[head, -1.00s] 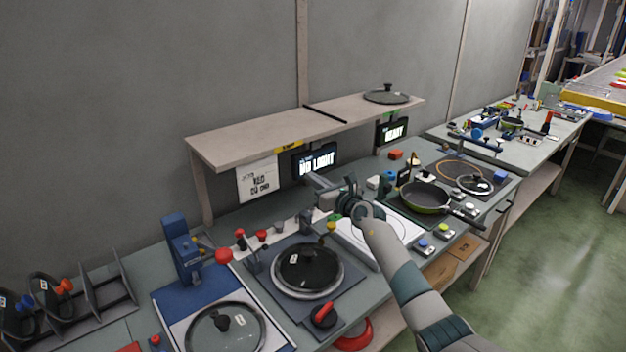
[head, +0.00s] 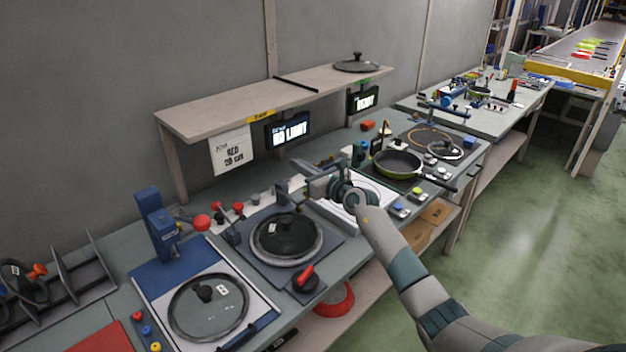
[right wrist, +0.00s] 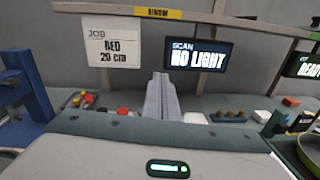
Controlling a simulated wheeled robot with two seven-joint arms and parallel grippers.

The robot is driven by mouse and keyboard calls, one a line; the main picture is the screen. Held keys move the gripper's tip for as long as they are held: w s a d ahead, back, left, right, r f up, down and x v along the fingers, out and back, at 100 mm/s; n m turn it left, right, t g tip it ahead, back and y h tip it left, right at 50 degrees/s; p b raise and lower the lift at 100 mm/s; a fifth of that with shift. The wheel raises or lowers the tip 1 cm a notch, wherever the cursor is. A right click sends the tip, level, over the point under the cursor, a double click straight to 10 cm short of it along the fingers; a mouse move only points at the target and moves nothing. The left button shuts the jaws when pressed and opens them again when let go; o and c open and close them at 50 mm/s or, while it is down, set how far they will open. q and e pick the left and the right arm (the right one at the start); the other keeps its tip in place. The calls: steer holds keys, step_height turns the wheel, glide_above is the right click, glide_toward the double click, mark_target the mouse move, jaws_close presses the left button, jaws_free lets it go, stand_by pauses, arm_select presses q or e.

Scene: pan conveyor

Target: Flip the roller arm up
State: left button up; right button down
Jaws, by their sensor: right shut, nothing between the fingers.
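My right gripper (head: 308,172) is over the middle of the bench in the head view, its fingers pointing left and back. In the right wrist view its closed fingers (right wrist: 162,95) point toward the wall, with nothing between them. A dark upright part (head: 283,190) stands behind the round plate with a dark lid (head: 287,236), just left of and below my gripper. I cannot tell whether this part is the roller arm, or whether my gripper touches it. My wrist and forearm hide part of the white panel (head: 335,212). My left gripper is not in view.
A shelf (head: 215,116) runs above the bench at the back, with a "NO LIGHT" screen (head: 289,131) below it. Red-knobbed levers (head: 220,210) stand left of the plate. A green pan (head: 398,163) is to the right. A glass lid (head: 208,308) lies front left.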

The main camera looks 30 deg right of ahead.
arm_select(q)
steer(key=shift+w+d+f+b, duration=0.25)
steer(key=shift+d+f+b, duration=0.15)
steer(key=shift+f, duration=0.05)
arm_select(e)
steer(key=v, duration=0.6)
steer(key=shift+f, duration=0.45)
steer(key=shift+d, duration=0.1)
